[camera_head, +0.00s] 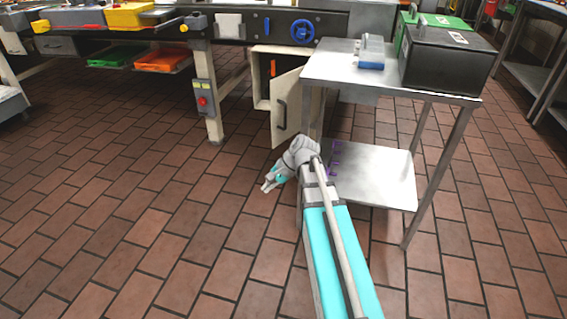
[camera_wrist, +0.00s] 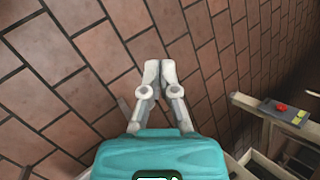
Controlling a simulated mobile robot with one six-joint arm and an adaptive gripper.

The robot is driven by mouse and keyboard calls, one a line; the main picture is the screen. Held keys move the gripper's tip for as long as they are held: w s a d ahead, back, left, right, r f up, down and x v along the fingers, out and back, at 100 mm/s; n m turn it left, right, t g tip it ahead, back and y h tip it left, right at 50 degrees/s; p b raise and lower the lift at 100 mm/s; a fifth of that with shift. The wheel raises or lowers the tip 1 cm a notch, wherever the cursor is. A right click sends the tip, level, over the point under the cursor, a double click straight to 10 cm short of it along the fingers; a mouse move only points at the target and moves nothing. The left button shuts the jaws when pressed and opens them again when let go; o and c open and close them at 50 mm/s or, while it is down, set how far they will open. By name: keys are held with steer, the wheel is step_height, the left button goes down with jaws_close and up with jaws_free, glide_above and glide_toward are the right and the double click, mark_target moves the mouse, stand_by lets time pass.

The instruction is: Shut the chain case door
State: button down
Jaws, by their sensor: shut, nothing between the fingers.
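The chain case (camera_head: 262,77) is a cream cabinet under the long machine in the head view. Its door (camera_head: 290,108) stands open, swung out toward me, with a dark handle (camera_head: 281,115) on its face. An orange-red thing shows inside the case. My gripper (camera_head: 266,187) is shut and empty above the floor, in front of the door and to its left in the picture, apart from it. The wrist view shows the closed fingers (camera_wrist: 160,72) over bare tiles. I cannot make out the door in the wrist view.
A metal table (camera_head: 390,80) with a lower shelf (camera_head: 375,175) stands right of the door, close beside my arm. A machine leg with a control box (camera_head: 203,98) stands left of the case; the box also shows in the wrist view (camera_wrist: 284,112). Floor to the left is clear.

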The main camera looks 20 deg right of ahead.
steer(key=s+a+r+n+g+h+p, duration=0.1)
steer(key=s+a+n+h+p, duration=0.3)
steer(key=s+n, duration=0.7)
steer(key=a+g+h, duration=0.1)
steer(key=a+h, duration=0.1)
steer(key=h, duration=0.1)
steer(key=shift+s+a+r+p, duration=0.3)
steer(key=shift+s+r+p, duration=0.05)
steer(key=shift+r+p, duration=0.05)
steer(key=shift+s, duration=0.1)
